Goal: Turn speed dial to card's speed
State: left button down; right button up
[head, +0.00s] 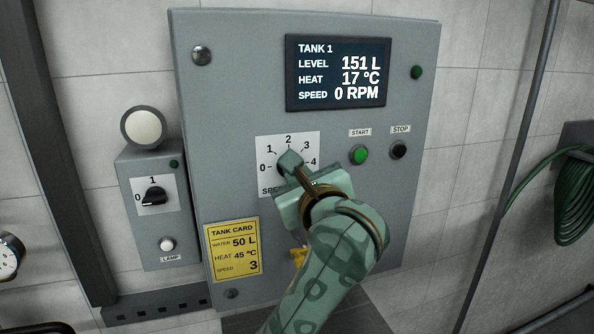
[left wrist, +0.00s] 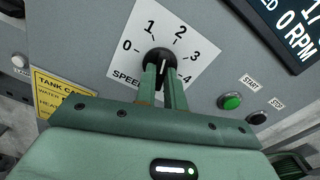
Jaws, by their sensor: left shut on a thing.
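The black speed dial (left wrist: 160,56) sits on a white plate (left wrist: 140,65) marked 0 to 4. My left gripper (left wrist: 162,80) is shut on the dial, one finger on each side. In the head view the gripper (head: 290,165) covers most of the dial and part of the plate (head: 270,147). A pale line on the knob seems to point upward in the left wrist view; I cannot tell the exact number. The yellow tank card (head: 233,250) reads water 50 L, heat 45 °C, speed 3. The display (head: 337,73) reads level 151 L, heat 17 °C, speed 0 RPM. My right gripper is not in view.
A green start button (head: 360,154) and a black stop button (head: 398,150) are right of the dial. A lamp box (head: 158,225) with its own knob (head: 154,196) stands at left. Something yellow (head: 298,256) is partly hidden behind my arm. A green hose (head: 574,200) hangs at right.

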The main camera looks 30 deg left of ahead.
pick_arm(q)
jog(key=shift+m+p, duration=2.95)
jog(key=shift+m, duration=3.25)
jog(key=c, duration=1.5)
grip_release()
jog(key=shift+w, duration=0.1)
jog(key=shift+d+f, duration=0.1)
